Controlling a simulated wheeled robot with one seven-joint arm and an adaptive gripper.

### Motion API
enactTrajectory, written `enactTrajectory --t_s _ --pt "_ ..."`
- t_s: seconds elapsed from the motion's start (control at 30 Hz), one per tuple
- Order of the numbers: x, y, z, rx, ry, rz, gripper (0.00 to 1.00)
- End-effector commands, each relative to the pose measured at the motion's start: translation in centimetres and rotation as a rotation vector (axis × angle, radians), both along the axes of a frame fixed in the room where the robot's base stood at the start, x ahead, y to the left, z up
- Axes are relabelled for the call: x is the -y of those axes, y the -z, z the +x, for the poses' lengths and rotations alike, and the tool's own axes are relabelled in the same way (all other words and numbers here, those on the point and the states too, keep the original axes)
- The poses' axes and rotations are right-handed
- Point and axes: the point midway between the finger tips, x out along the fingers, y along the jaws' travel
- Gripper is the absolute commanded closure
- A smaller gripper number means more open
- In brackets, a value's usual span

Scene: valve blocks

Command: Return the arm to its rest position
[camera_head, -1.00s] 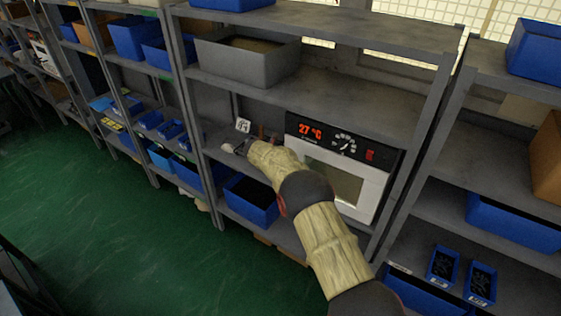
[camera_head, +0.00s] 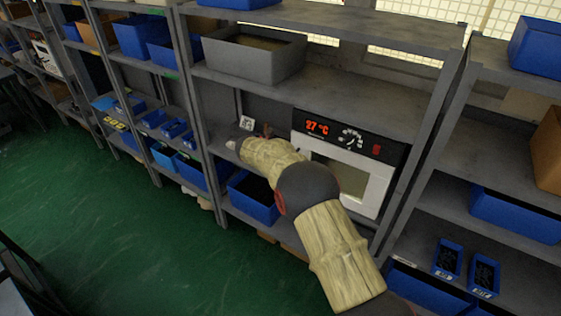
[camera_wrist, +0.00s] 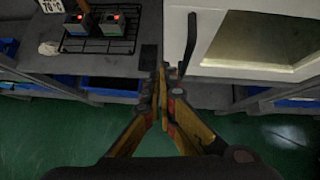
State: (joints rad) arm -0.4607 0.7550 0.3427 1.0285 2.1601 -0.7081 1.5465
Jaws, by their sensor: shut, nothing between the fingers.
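My arm (camera_head: 335,255) reaches from the lower right of the head view toward the middle shelf. Its far end hides my gripper there. In the wrist view my gripper (camera_wrist: 163,72) is shut and empty, its fingertips together near the front edge of the shelf. In that view two valve blocks (camera_wrist: 78,24) (camera_wrist: 110,24) with lit red tops stand on a black wire rack (camera_wrist: 98,46) to the left of the fingers. I see no contact between the fingers and the blocks.
A white oven (camera_head: 345,165) reading 27 °C stands on the shelf to the right; its door handle (camera_wrist: 190,40) is close to the fingers. A small sign (camera_head: 247,123) stands behind the rack. Blue bins (camera_head: 252,204) sit below. The green floor (camera_head: 120,235) is clear at left.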

Motion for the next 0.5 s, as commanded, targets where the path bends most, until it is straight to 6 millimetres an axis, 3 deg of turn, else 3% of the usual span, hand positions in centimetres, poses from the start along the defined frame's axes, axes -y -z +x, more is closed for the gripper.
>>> enactTrajectory --t_s 0.2,0.5 --pt "-1.0 -2.1 -1.9 -0.001 0.000 -0.001 1.00" --pt "-1.2 -2.6 -2.4 -0.007 -0.010 -0.012 1.00"
